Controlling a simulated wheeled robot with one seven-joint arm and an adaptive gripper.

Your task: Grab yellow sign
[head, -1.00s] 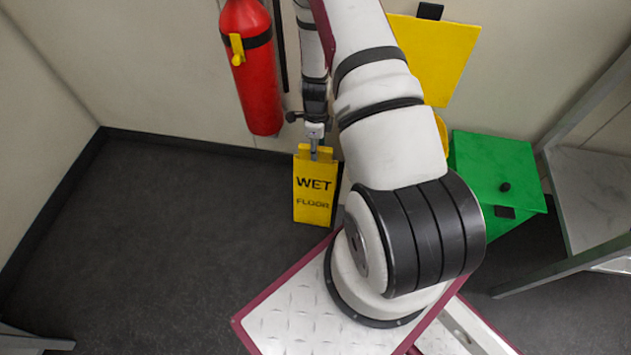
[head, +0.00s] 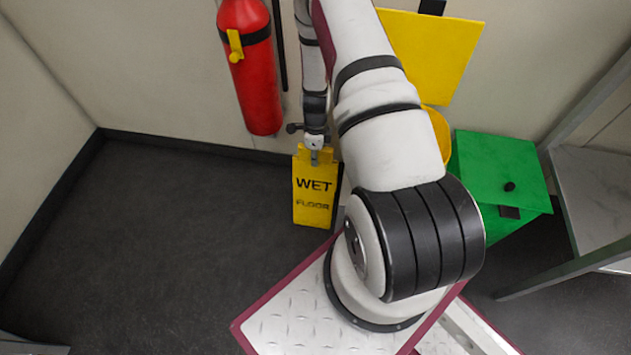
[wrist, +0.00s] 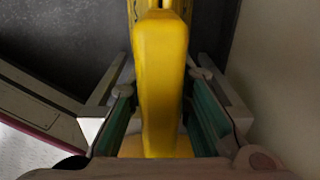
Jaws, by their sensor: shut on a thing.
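The yellow sign (head: 313,198) reads "WET FLOOR" and stands upright on the dark floor near the back wall, left of my arm. In the wrist view its top edge (wrist: 160,75) runs up the middle between the green-padded fingers. My gripper (head: 314,158) is at the top of the sign and shut on it. It also shows in the wrist view (wrist: 163,118), with one finger on each side of the sign.
A red fire extinguisher (head: 251,75) hangs on the wall just left of my gripper. A yellow panel (head: 440,50), a green bin (head: 500,165) and a grey metal frame (head: 560,200) are at the right. The floor (head: 150,250) at the left is clear.

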